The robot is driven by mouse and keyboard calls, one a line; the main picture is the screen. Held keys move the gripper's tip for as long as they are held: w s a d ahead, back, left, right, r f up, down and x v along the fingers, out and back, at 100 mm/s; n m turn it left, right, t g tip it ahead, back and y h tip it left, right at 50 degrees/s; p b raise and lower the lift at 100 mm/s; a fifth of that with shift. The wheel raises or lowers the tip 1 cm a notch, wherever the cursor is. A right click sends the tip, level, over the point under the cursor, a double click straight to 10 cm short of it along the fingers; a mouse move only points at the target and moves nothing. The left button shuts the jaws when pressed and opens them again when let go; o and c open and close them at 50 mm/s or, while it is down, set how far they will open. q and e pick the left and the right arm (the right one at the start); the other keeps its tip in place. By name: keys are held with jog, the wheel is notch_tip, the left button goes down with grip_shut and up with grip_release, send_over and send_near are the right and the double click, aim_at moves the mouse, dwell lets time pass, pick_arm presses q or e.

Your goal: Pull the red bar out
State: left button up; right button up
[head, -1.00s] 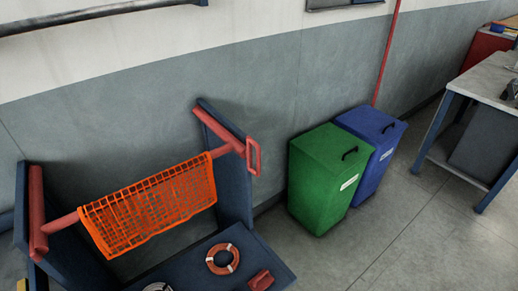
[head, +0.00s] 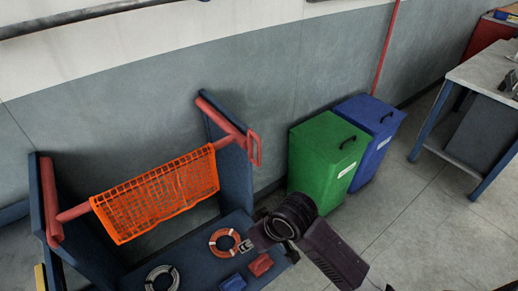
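The red bar (head: 73,212) runs across a dark blue stand, between two red rails on its side panels. An orange net (head: 155,196) hangs over the bar and hides its middle. A red loop handle (head: 254,149) sits at the bar's right end, outside the right panel. My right gripper (head: 243,246) is low over the stand's shelf, next to an orange-and-white ring, below and apart from the handle. Its fingers are small and dark, so their opening is unclear. My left gripper is not in view.
The stand's shelf (head: 205,266) holds the ring (head: 224,242), a white coil (head: 162,279), a red block (head: 260,264) and a blue block (head: 233,283). A green bin (head: 322,160) and a blue bin (head: 375,140) stand right of the stand. A workbench (head: 484,78) is at far right.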

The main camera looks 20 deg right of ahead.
jog(key=w+r, duration=0.3)
jog(key=w, duration=0.4)
notch_tip(320, 180, up, 14)
jog(key=m+h, duration=0.2)
send_over(260, 147)
jog(key=s, duration=0.2)
jog(key=p+x, duration=0.1)
jog(key=x, duration=0.2)
jog(key=p+x, duration=0.1)
jog(key=x, duration=0.2)
jog(key=shift+d, duration=0.2)
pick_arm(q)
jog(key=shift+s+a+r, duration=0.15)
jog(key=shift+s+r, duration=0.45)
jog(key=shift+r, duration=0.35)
pick_arm(e)
jog(key=shift+w+f, duration=0.2)
jog(key=shift+f, duration=0.5)
grip_shut()
